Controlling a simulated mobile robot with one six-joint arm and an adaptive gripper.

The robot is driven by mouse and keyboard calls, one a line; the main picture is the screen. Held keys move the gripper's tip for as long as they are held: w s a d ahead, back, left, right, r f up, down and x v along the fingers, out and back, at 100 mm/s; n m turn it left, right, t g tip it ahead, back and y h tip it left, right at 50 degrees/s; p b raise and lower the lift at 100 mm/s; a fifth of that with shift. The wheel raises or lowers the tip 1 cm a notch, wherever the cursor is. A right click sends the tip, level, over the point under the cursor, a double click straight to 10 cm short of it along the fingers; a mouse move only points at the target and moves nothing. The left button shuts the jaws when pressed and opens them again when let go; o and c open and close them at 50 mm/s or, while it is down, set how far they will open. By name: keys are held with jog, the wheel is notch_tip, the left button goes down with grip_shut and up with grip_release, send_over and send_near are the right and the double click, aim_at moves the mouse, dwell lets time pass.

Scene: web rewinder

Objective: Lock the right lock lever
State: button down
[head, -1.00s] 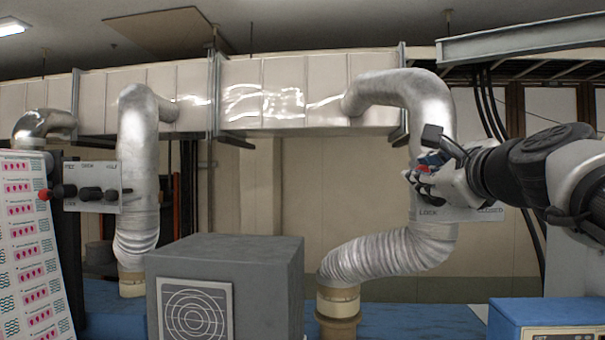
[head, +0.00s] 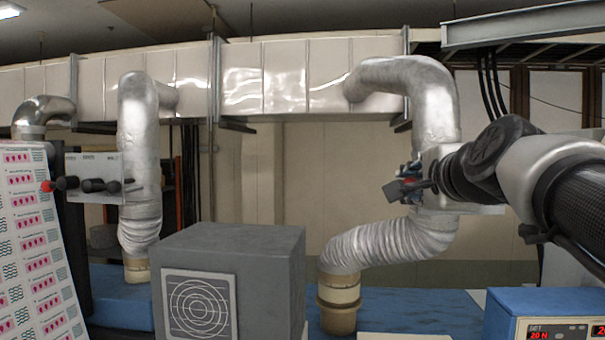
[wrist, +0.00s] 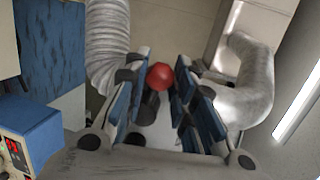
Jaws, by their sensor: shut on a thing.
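The right lock lever's red knob (wrist: 160,76) shows in the wrist view between my two blue-padded fingers, near their tips. A dark shaft (wrist: 149,106) runs below the knob, between the fingers. My gripper (wrist: 162,70) is shut on this lever. The edge of the right lever's panel (head: 490,209) shows below my wrist. Most of its markings are hidden, so I cannot read the lever's position.
A bent silver duct (head: 432,105) stands right behind my gripper. A similar panel with a red-knobbed lever (head: 47,186) is at the far left. A grey box (head: 240,245) stands in the lower middle, and a blue display unit (head: 545,312) at lower right.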

jog(key=shift+a+f+n+g+h, duration=0.1)
jog(key=shift+f+n+g+h, duration=0.25)
jog(key=shift+n, duration=0.5)
jog(key=shift+f+n+g+h, duration=0.15)
jog(key=shift+f+n, duration=0.4)
jog(key=shift+n, duration=0.3)
jog(key=shift+f, duration=0.1)
jog(key=c, duration=1.3)
grip_release()
jog(key=v, duration=1.2)
jog(key=shift+s+f, duration=0.1)
jog(key=shift+s, duration=0.05)
